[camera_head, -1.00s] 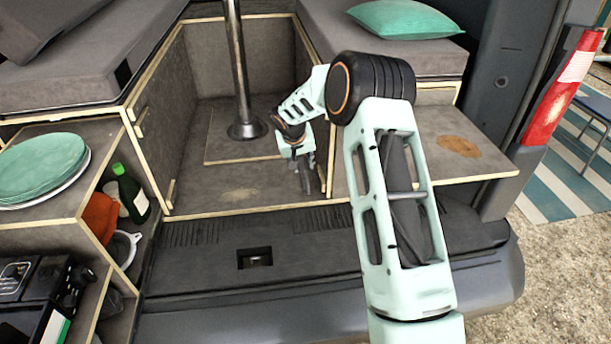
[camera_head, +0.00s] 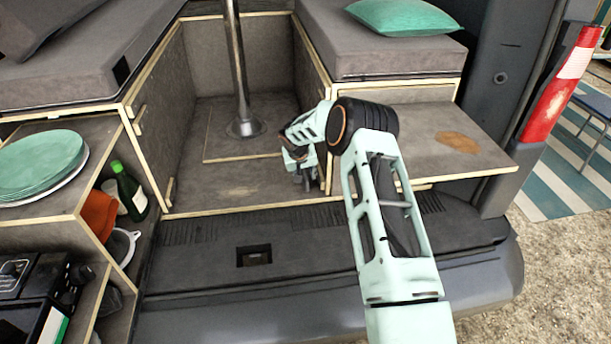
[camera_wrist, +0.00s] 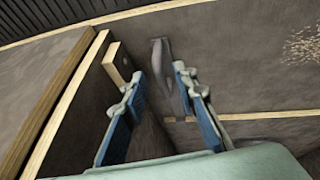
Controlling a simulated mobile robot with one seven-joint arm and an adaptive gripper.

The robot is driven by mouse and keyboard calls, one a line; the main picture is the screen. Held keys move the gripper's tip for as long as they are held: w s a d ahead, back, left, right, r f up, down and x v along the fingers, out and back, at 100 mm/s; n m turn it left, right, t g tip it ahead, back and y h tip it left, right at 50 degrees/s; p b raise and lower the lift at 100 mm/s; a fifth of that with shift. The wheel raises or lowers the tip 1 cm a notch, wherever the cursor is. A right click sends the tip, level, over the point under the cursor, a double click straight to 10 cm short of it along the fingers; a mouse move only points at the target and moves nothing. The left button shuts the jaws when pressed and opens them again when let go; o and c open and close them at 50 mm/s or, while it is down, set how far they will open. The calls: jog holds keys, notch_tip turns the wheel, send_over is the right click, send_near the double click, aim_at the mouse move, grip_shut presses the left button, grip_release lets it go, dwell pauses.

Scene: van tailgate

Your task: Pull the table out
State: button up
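The table I take to be the brown wood-edged slab (camera_head: 415,125) at the right, under the cushion side, with an orange-brown stain; it juts out toward the bumper. My gripper (camera_head: 307,185) is low inside the van's footwell, beside the inner side of the right-hand cabinet. In the wrist view my gripper (camera_wrist: 158,80) is open, with nothing between its blue-lined fingers. A small wooden tab (camera_wrist: 117,62) on the cabinet side stands just left of the left fingertip; I cannot tell whether they touch. My arm hides part of the slab's left end.
A metal post (camera_head: 237,70) stands on the footwell floor (camera_head: 215,187). The left cabinet holds green plates (camera_head: 40,165) and a green bottle (camera_head: 128,188). The dark bumper (camera_head: 220,290) runs across the front.

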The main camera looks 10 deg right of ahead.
jog(key=shift+c, duration=0.3)
grip_shut()
jog(key=shift+s, duration=0.1)
